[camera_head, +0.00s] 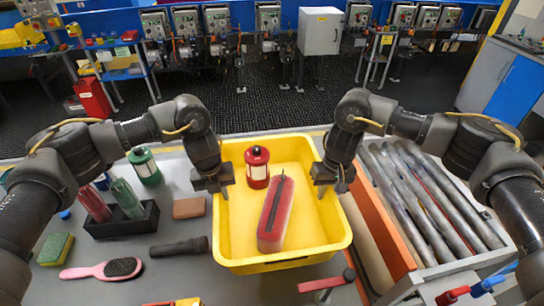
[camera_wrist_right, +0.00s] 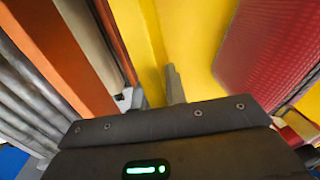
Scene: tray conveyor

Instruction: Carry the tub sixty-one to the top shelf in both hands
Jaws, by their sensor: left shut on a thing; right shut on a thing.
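The yellow tub (camera_head: 290,262) sits at the middle of the grey table in the head view. Inside it are a red lantern-like canister (camera_head: 257,168) and a long red block (camera_head: 270,228) with a dark strip on top. My left gripper (camera_head: 222,188) is shut on the tub's left wall. My right gripper (camera_head: 325,186) is shut on the tub's right wall. In the right wrist view the tub wall (camera_wrist_right: 150,50) runs between the fingers (camera_wrist_right: 158,92), and the red block (camera_wrist_right: 265,50) shows beyond it. No number is readable on the tub. No top shelf can be made out.
A rack of grey pipes (camera_head: 425,205) with an orange side (camera_head: 385,215) stands close on the right. On the left lie a black flashlight (camera_head: 180,247), a pink brush (camera_head: 103,269), a brown block (camera_head: 188,208), a green canister (camera_head: 145,167) and a black holder (camera_head: 122,223). A red-handled clamp (camera_head: 328,283) is in front.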

